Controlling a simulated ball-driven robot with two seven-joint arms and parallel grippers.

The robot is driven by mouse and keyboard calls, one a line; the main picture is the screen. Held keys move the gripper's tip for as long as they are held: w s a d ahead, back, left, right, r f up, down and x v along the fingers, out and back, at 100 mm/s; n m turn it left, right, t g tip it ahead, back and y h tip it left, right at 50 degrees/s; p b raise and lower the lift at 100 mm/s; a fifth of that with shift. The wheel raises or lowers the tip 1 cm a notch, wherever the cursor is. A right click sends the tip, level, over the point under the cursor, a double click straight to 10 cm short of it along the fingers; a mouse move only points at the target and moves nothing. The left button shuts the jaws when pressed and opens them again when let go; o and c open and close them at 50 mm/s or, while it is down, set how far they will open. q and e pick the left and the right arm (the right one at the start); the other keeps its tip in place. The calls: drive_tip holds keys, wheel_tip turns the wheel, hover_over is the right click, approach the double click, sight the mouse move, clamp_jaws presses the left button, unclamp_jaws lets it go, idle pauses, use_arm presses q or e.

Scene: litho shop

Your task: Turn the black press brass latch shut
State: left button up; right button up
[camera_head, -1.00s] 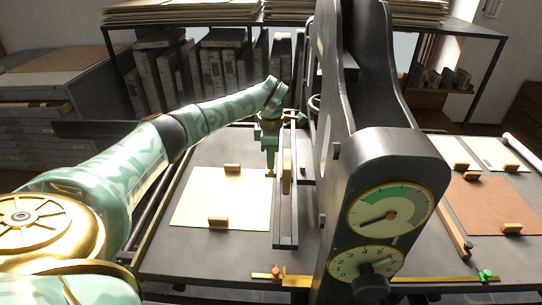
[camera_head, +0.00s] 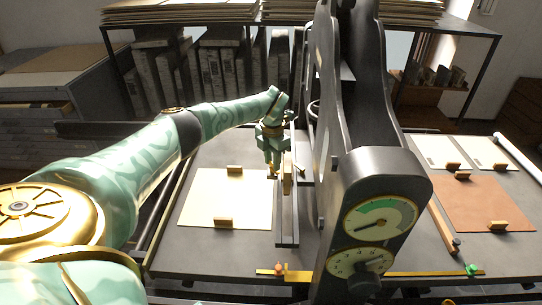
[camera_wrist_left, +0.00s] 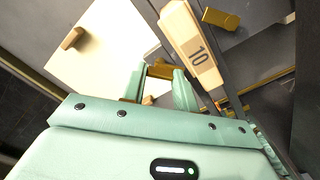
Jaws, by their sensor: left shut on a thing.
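My left gripper (camera_head: 271,172) reaches down over the dark bed of the black press (camera_head: 372,190), beside a pale block on the rails (camera_head: 287,181). In the left wrist view its mint fingers (camera_wrist_left: 160,82) are shut on a small brass piece (camera_wrist_left: 160,72), which looks like the brass latch. The fingers hide part of this piece, and how far it is turned is hard to tell. The pale block, marked 10, (camera_wrist_left: 192,45) lies close beside the fingers. My right gripper is not in view.
A cream sheet (camera_head: 205,200) with small wooden blocks lies left of the rails. The tall press frame with two dials (camera_head: 381,219) stands close on the right. A brown sheet (camera_head: 480,203) lies farther right. A shelf with dark books (camera_head: 220,80) is behind.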

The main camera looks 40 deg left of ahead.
use_arm(q)
drive_tip(key=n+p, duration=0.1)
drive_tip(key=n, duration=0.1)
drive_tip(key=n+p, duration=0.1)
drive_tip(key=n, duration=0.2)
drive_tip(key=shift+r+n, duration=0.2)
drive_tip(key=shift+n, duration=0.1)
drive_tip(key=shift+f+n+p, duration=0.1)
drive_tip(key=shift+n+p, duration=0.55)
drive_tip(key=shift+n, duration=1.45)
drive_tip(key=o, duration=1)
drive_tip(key=shift+f, duration=0.1)
